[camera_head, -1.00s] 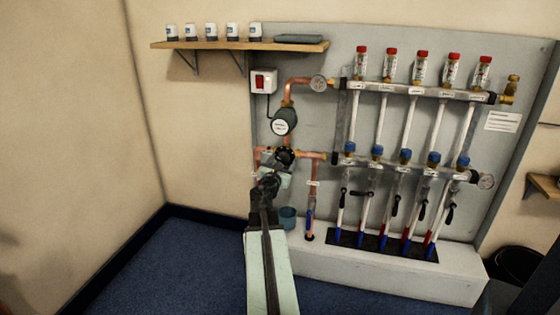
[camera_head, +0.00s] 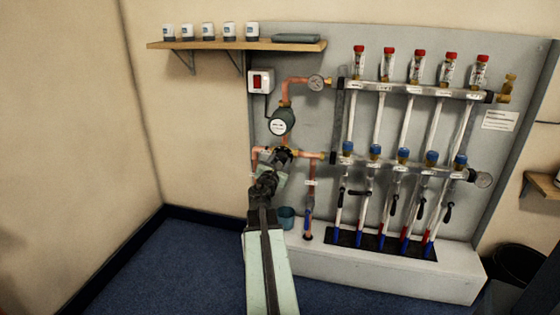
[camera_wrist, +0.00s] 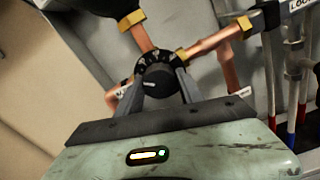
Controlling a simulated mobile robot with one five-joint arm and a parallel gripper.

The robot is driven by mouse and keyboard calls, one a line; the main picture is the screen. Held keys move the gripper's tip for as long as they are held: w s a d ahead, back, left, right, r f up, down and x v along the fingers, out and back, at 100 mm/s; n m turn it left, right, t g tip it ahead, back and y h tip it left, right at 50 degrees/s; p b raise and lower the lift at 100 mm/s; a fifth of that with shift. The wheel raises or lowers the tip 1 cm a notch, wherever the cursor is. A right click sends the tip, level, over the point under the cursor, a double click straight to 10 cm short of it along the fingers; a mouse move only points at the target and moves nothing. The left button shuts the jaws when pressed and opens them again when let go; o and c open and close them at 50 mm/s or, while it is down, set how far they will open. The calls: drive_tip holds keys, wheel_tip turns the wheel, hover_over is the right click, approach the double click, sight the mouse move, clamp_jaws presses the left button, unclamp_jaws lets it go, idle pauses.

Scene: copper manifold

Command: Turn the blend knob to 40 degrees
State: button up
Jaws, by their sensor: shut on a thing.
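The blend knob (camera_wrist: 158,82) is a round black knob with a dial ring of pale marks, on a valve where copper pipes meet. In the wrist view my gripper (camera_wrist: 160,88) has one finger on each side of the knob and is shut on it. The dial marks are too small to read. In the head view my gripper (camera_head: 277,163) reaches the valve on the board's left part, and my arm hides most of the knob.
A round pump (camera_head: 281,122) and a red switch box (camera_head: 261,82) sit above the valve. A gauge (camera_head: 316,83) is at upper right. A manifold with several red-capped flow meters (camera_head: 416,65) fills the board's right.

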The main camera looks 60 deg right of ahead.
drive_tip(key=m, duration=0.6)
drive_tip(key=shift+w+a, duration=0.15)
drive_tip(key=shift+w, duration=0.05)
drive_tip(key=shift+m, duration=0.3)
idle(0.3)
drive_tip(key=o, duration=1.3)
drive_tip(key=shift+o, duration=0.5)
drive_tip(key=shift+s, duration=0.1)
